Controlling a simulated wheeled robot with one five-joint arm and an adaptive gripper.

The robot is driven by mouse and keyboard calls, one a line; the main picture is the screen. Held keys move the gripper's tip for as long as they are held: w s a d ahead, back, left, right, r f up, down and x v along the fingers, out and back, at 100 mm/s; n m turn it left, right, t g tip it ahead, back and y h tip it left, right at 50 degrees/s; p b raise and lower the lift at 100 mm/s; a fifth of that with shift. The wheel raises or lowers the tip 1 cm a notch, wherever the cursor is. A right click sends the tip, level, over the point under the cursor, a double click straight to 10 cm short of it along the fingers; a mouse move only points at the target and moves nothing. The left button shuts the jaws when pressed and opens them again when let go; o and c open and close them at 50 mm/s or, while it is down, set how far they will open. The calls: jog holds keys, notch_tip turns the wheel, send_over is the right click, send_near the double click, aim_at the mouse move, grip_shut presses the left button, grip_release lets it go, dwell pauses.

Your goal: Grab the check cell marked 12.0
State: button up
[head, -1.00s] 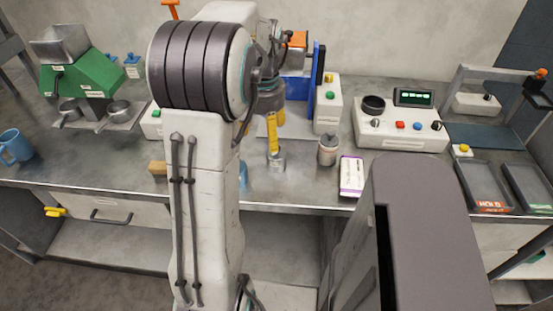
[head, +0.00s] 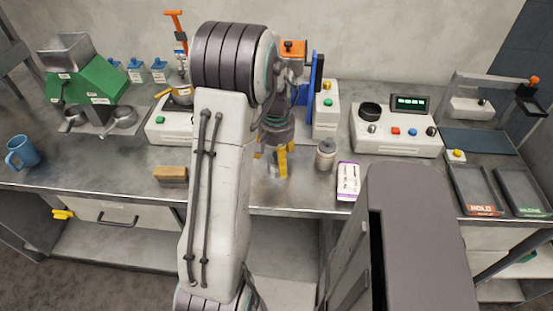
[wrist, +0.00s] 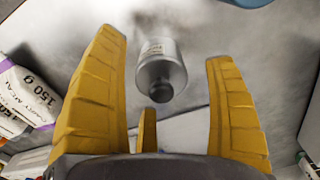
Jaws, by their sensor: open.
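A grey metal cylinder (wrist: 160,70) with a pale label and a dark knob shows in the wrist view, between and beyond my fingertips. Its label is too blurred to read. My gripper (wrist: 172,75) is open and its yellow fingers stand apart on either side of it, with no clear contact. In the head view my gripper (head: 271,165) points down over the bench, and a small metal piece (head: 272,171) shows partly hidden at its fingers. A grey bottle-like cylinder (head: 325,154) stands just right of the gripper. I cannot read a 12.0 mark on either.
A white and purple packet (head: 348,181) lies right of the bottle; packets marked 150 g (wrist: 25,92) show in the wrist view. A brown block (head: 171,174) lies left of my arm. A white instrument (head: 395,132) and dark trays (head: 458,182) stand to the right.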

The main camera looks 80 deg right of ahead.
jog(key=shift+f, duration=0.45)
jog(key=shift+c, duration=0.4)
jog(key=c, duration=1.3)
